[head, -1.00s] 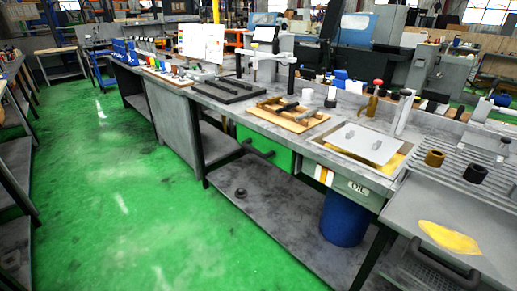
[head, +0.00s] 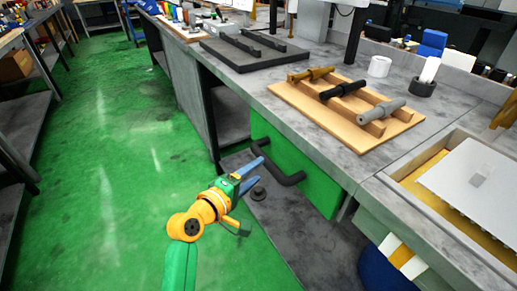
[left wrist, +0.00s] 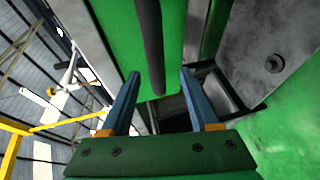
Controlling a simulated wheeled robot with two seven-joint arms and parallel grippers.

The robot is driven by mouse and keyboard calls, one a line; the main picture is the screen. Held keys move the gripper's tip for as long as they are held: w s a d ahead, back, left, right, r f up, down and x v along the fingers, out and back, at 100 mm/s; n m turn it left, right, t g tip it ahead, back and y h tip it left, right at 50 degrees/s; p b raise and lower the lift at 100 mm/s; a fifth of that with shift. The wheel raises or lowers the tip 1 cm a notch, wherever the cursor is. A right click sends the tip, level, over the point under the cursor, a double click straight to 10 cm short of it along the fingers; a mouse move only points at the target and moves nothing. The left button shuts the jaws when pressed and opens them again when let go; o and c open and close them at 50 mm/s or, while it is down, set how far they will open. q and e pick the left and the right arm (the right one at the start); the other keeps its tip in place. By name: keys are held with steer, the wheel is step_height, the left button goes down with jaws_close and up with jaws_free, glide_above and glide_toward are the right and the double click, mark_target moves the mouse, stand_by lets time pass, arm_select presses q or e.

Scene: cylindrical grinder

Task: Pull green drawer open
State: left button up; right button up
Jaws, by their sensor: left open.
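The green drawer (head: 318,186) sits under the workbench top, with a dark bar handle (head: 280,170) across its front. It looks shut. My left gripper (head: 252,175) is in front of the drawer, just left of the handle, with its blue fingers pointing toward it. In the left wrist view my left gripper (left wrist: 158,85) is open and empty. There the dark handle (left wrist: 150,45) runs between the lines of the two fingers, ahead of the tips, with the green drawer front (left wrist: 115,25) behind it. I cannot tell whether the fingers touch the handle. My right gripper is in neither view.
The workbench top (head: 230,88) carries a wooden rack (head: 390,130) of shafts and a black tray (head: 235,55). An open oil tray with a white lid (head: 475,175) is at the right. The green floor at left is clear.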

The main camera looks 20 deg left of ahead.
mark_target(265, 165)
arm_select(q)
steer(key=shift+w+d, duration=0.3)
steer(key=shift+w, duration=0.2)
steer(key=shift+w+d, duration=0.25)
steer(key=shift+w, duration=0.2)
steer(key=b+x, duration=0.1)
steer(key=x, duration=0.2)
steer(key=shift+w+d, duration=0.1)
steer(key=shift+w, duration=0.15)
steer(key=shift+c, duration=0.5)
jaws_close()
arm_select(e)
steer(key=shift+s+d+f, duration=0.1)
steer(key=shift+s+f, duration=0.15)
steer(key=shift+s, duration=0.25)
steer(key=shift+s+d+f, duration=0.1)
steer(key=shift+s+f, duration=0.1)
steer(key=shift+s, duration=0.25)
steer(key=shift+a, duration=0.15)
